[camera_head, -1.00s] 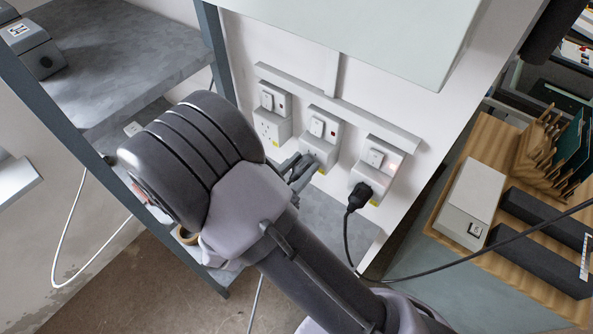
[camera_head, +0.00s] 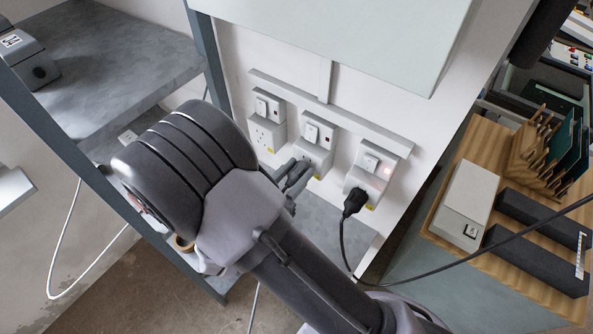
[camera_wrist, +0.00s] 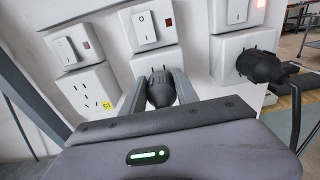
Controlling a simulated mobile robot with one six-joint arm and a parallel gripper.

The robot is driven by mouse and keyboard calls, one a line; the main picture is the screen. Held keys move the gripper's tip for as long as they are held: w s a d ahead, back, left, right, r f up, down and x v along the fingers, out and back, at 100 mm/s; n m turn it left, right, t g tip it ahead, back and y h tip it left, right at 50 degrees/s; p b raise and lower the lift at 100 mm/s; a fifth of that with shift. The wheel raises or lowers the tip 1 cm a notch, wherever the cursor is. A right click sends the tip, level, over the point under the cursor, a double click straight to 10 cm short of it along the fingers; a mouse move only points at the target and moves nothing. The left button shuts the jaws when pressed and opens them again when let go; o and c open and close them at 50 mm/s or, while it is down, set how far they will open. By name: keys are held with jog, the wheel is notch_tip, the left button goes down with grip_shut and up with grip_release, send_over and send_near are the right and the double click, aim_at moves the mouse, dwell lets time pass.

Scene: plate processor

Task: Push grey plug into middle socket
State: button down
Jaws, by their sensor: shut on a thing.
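The middle socket (camera_head: 318,156) is a white box with a rocker switch on the wall panel, between two similar sockets. It also shows in the wrist view (camera_wrist: 143,66). My gripper (camera_wrist: 160,84) is shut on the dark grey plug (camera_wrist: 160,93), with one finger on each side of it. The plug's front points at the lower face of the middle socket, at or very close to it. Its pins are hidden, so I cannot tell how deep it sits. In the head view, my gripper (camera_head: 299,170) is at the socket's lower left and my arm hides part of it.
The left socket (camera_head: 266,132) is empty. The right socket (camera_head: 362,183) holds a black plug (camera_head: 354,201) with a cable hanging down, and its red light is lit. A grey shelf (camera_head: 120,60) stands left, and a wooden bench (camera_head: 470,150) right.

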jog(key=shift+w+d, duration=0.3)
jog(key=shift+w, duration=0.15)
dwell(0.4)
jog(key=c, duration=0.9)
grip_release()
jog(key=shift+o, duration=0.2)
